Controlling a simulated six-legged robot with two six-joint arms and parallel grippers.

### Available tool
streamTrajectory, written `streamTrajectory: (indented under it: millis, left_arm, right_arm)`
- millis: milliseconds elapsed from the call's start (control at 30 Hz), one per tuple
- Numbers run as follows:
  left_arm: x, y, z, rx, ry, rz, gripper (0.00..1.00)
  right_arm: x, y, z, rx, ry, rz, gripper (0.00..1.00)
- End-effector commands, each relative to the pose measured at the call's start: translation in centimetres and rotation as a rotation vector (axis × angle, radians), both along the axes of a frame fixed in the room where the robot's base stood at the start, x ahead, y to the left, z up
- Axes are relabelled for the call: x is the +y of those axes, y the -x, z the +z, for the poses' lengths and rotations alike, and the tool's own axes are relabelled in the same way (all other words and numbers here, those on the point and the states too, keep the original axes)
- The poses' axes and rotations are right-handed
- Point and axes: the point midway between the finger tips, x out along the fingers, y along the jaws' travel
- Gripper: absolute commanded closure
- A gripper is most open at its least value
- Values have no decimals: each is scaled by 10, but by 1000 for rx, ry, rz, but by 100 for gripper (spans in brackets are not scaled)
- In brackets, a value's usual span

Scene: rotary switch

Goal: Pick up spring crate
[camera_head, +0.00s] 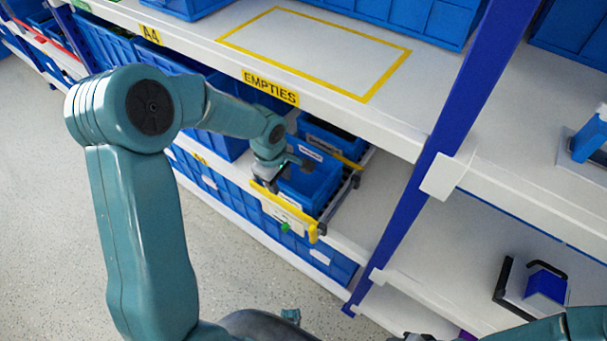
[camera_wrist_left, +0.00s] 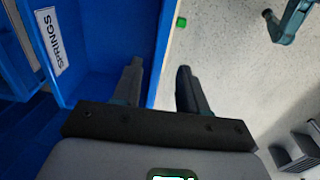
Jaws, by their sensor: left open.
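The spring crate (camera_head: 308,184) is a blue open bin on the lower shelf, below the EMPTIES label. In the left wrist view a blue crate (camera_wrist_left: 112,45) with a white SPRINGS label fills the left side. My left gripper (camera_head: 270,178) is at the crate's front left side. In the wrist view the left gripper (camera_wrist_left: 160,80) is open, with the crate's wall edge between its fingers: one finger over the blue side, the other over the floor. Whether either finger touches the wall cannot be told. My right gripper does not show clearly.
A yellow-and-white front bar (camera_head: 287,209) runs before the crate. Another blue bin (camera_head: 325,138) stands behind it. The shelf board with the EMPTIES label (camera_head: 270,88) lies above, and a blue upright (camera_head: 425,170) stands to the right. Blue bins fill the bottom shelf. The floor at left is clear.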

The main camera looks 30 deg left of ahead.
Motion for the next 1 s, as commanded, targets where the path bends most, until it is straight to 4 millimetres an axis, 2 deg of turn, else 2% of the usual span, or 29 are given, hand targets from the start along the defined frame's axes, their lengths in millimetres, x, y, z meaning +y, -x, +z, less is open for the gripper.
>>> streamTrajectory:
  millis: [400,500,733,867,1000]
  left_arm:
    - [0,-8,-61,3,2,1,57]
    - [0,-10,-68,2,1,0,57]
    - [-1,-12,-69,0,1,-1,57]
    - [-1,-13,-69,0,1,-1,100]
    - [-2,-14,-68,-1,1,-1,100]
  right_arm:
    - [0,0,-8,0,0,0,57]
    - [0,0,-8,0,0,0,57]
    - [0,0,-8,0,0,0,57]
    - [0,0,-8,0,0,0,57]
    - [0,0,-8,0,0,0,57]
